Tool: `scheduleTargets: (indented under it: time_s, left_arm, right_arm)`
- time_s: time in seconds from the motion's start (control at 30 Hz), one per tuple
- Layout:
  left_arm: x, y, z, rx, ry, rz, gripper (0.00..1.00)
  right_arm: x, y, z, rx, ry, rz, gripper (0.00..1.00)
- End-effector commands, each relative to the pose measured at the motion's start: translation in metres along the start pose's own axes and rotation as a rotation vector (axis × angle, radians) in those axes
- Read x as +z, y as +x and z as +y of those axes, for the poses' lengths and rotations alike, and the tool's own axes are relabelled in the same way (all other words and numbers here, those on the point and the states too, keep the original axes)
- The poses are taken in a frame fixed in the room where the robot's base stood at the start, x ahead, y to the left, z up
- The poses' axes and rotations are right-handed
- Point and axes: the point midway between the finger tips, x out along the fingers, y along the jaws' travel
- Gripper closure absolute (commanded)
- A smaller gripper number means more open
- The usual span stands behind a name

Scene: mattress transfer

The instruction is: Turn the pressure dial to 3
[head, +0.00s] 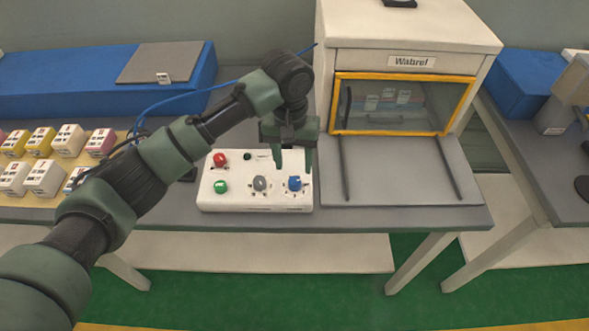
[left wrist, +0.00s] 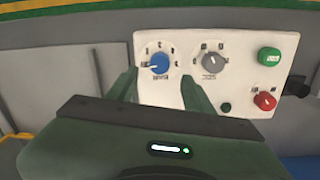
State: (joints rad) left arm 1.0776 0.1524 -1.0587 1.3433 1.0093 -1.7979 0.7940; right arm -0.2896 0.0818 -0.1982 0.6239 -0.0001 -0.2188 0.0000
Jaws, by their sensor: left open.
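A white control box (head: 230,202) on the grey table carries a blue dial (head: 295,183) at its right and a grey dial (head: 260,183) in the middle. The labels are too small to read, so I cannot tell which is the pressure dial. In the left wrist view the blue dial (left wrist: 159,63) shows a white mark pointing left, with scale marks around it; the grey dial (left wrist: 212,62) is to its right. My left gripper (head: 293,160) is open and points down above the blue dial. In the wrist view its fingers (left wrist: 160,88) stand either side of that dial, apparently not touching it.
A red knob (head: 220,160) and a green button (head: 221,187) sit on the box's left side. A white cabinet (head: 405,38) with a yellow-framed window stands to the right. Several small boxes (head: 45,178) lie at the left. A blue cable (head: 190,93) runs behind my arm.

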Motion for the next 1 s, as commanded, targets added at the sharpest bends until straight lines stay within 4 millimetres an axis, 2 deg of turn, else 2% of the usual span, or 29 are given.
scheduleTargets:
  time_s: [0.13, 0.27, 0.43, 0.6, 0.7, 0.73, 0.9, 1.0]
  left_arm:
    - [0.001, 0.025, -0.001, -0.001, 0.0, -0.004, 0.48]
    - [0.001, 0.044, -0.001, -0.001, -0.001, -0.003, 0.48]
    - [0.0, 0.058, 0.0, -0.001, 0.0, -0.001, 0.48]
    - [0.0, 0.061, 0.0, 0.0, 0.001, 0.0, 0.48]
    - [0.0, 0.06, 0.0, 0.0, 0.001, 0.0, 0.48]
    - [0.0, 0.06, 0.0, 0.0, 0.001, 0.0, 0.51]
    - [0.0, 0.06, 0.0, 0.0, 0.001, 0.0, 0.98]
    - [0.0, 0.06, 0.0, 0.0, 0.001, 0.0, 1.0]
  right_arm:
    - [0.017, -0.008, -0.003, -0.004, 0.0, -0.024, 1.0]
    - [0.024, -0.011, -0.004, -0.006, -0.001, -0.035, 1.0]
    - [0.017, -0.012, -0.003, -0.004, -0.001, -0.026, 1.0]
    - [0.004, -0.012, -0.003, -0.003, -0.001, -0.007, 1.0]
    - [0.003, -0.012, -0.004, -0.005, -0.001, -0.006, 1.0]
    - [0.003, -0.012, -0.004, -0.005, -0.001, -0.006, 1.0]
    - [0.005, -0.012, -0.005, -0.007, -0.001, -0.008, 1.0]
    - [0.006, -0.012, -0.005, -0.007, -0.001, -0.01, 1.0]
